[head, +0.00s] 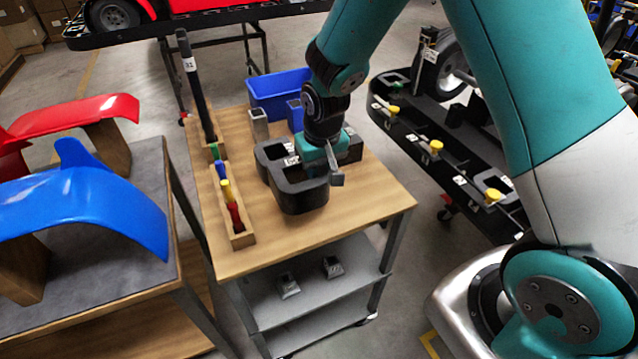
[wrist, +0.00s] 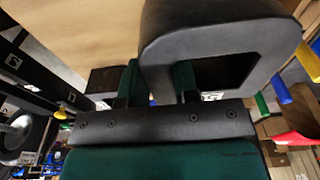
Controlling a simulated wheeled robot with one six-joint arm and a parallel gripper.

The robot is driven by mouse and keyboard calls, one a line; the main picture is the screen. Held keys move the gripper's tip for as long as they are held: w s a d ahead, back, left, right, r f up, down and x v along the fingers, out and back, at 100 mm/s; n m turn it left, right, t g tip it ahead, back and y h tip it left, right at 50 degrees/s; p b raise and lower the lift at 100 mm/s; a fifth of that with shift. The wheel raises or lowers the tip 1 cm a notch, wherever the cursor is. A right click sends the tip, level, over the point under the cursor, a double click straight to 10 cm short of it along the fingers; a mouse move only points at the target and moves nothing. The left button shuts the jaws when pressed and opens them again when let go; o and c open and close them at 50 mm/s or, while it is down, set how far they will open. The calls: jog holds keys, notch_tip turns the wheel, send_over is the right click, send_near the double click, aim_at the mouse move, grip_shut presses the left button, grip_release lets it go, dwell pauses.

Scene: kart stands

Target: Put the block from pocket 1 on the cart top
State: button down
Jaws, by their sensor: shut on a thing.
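A black block (head: 302,198) with rounded corners and an opening is at the middle of the wooden cart top (head: 375,205). My gripper (head: 325,160) points down at it and is shut on one of its walls. On the right, a black kart stand (head: 400,125) has several pockets with white labels and yellow knobs; I cannot read the numbers.
Behind the block stand a blue bin (head: 278,92) and a grey square tube (head: 259,124). A wooden rack with coloured handles (head: 232,205) lines the cart's left side, near a tall dark post (head: 195,85). Another dark block (head: 352,148) is close right of my gripper. The front right top is clear.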

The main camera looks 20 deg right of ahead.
jog(key=shift+f+p, duration=0.3)
jog(key=shift+f, duration=2.7)
jog(key=shift+f, duration=0.1)
jog(key=c, duration=0.9)
grip_release()
jog(key=shift+o, duration=0.2)
jog(key=r, duration=0.4)
jog(key=s+r+b, duration=0.1)
jog(key=r, duration=0.3)
jog(key=r+b, duration=0.1)
jog(key=r, duration=0.3)
jog(key=shift+s, duration=0.25)
jog(key=s+a+r+n+y, duration=0.1)
jog(key=s+a+r+n, duration=0.1)
jog(key=s+r, duration=0.2)
jog(key=s+a+r+n+g+y, duration=0.1)
jog(key=s+r, duration=0.4)
jog(key=s, duration=0.6)
jog(key=s+a+r+n+y, duration=0.2)
jog(key=s+a+r+n, duration=0.2)
jog(key=s, duration=0.4)
jog(key=shift+a+r, duration=0.35)
jog(key=shift+r, duration=0.1)
